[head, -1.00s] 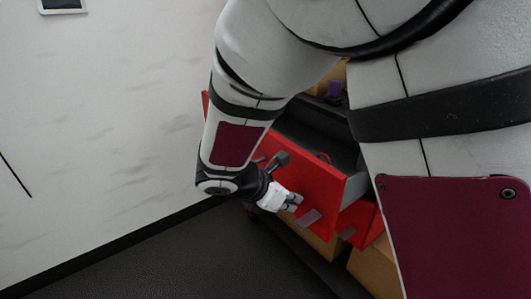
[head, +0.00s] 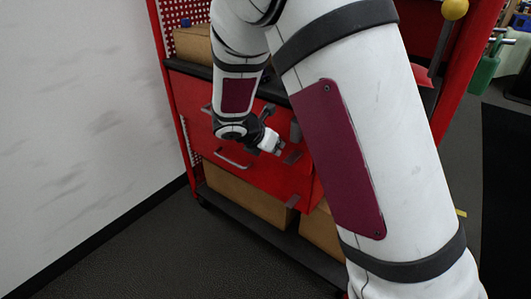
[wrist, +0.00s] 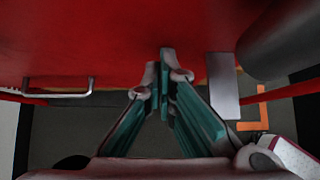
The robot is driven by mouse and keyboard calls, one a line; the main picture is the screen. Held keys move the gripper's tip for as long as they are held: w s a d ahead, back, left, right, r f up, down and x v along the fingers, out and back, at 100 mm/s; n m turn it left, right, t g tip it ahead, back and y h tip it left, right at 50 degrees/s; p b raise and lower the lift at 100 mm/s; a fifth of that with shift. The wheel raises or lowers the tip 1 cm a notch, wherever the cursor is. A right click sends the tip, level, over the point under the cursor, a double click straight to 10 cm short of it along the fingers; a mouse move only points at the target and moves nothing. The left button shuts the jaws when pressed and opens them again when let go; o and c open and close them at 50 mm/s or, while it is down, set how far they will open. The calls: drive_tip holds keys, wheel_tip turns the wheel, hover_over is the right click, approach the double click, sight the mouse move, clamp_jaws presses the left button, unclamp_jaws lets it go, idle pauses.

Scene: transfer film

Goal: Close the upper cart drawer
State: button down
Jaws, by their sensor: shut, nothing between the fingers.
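The upper drawer (head: 186,92) is a red front just under the cart's dark top. Its visible left part looks about flush with the cart; my arm hides much of the rest. My gripper (head: 278,149) is shut and empty, in front of the red drawer fronts. In the wrist view, my gripper's fingertips (wrist: 163,78) meet close to a red front (wrist: 150,35), with a silver handle to the left and a grey tag to the right. I cannot tell whether they touch it.
The lower drawer's silver handle (head: 231,160) is below my wrist. Cardboard boxes (head: 245,195) sit on the bottom shelf. A white wall (head: 80,100) stands left. Dark floor (head: 150,250) is clear in front of the cart.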

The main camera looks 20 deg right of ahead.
drive_tip(key=shift+w+d+r, duration=0.1)
drive_tip(key=shift+w+d, duration=0.3)
drive_tip(key=shift+d, duration=0.2)
drive_tip(key=shift+w+d, duration=0.4)
drive_tip(key=shift+d, duration=0.3)
